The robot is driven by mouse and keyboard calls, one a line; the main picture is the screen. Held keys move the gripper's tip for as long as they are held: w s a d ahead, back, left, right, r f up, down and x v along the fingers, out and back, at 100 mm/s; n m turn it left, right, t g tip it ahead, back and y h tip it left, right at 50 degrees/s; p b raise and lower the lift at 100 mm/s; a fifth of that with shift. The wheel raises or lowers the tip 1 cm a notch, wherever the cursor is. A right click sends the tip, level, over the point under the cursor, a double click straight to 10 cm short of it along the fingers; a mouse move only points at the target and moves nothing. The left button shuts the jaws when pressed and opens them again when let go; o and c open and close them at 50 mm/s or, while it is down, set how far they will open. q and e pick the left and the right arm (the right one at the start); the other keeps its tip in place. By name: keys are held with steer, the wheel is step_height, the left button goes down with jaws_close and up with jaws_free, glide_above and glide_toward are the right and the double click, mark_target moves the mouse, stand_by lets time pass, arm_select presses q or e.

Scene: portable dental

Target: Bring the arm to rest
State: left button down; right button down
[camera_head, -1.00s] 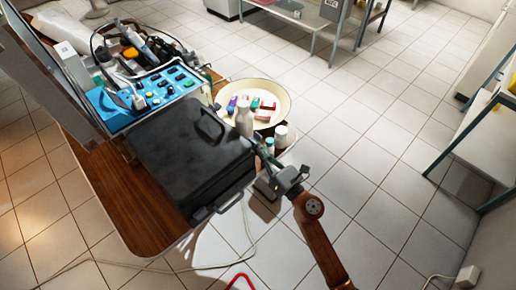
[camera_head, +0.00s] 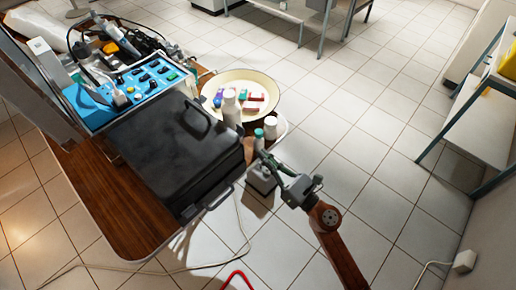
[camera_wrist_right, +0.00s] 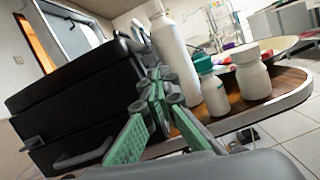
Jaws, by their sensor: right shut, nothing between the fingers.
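My right arm comes in from the lower right in the head view. Its right gripper (camera_head: 264,157) is shut and empty, beside the right edge of the black case (camera_head: 175,140) and just in front of the small bottles. In the right wrist view the green fingers (camera_wrist_right: 158,82) are closed together and point at the tall white bottle (camera_wrist_right: 175,55). The picture overlaps them with the bottle, and I cannot tell if they touch. My left gripper is in neither view.
Small white bottles (camera_wrist_right: 253,78) stand at the edge of the wooden table (camera_wrist_right: 284,92). A round cream tray (camera_head: 268,90) with small coloured boxes lies behind. A blue control unit (camera_head: 85,112) stands at left. A shelf rack (camera_head: 470,110) is at right. Open tiled floor lies between.

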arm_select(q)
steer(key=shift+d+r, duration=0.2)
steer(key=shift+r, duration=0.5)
arm_select(e)
steer(key=shift+v, duration=0.8)
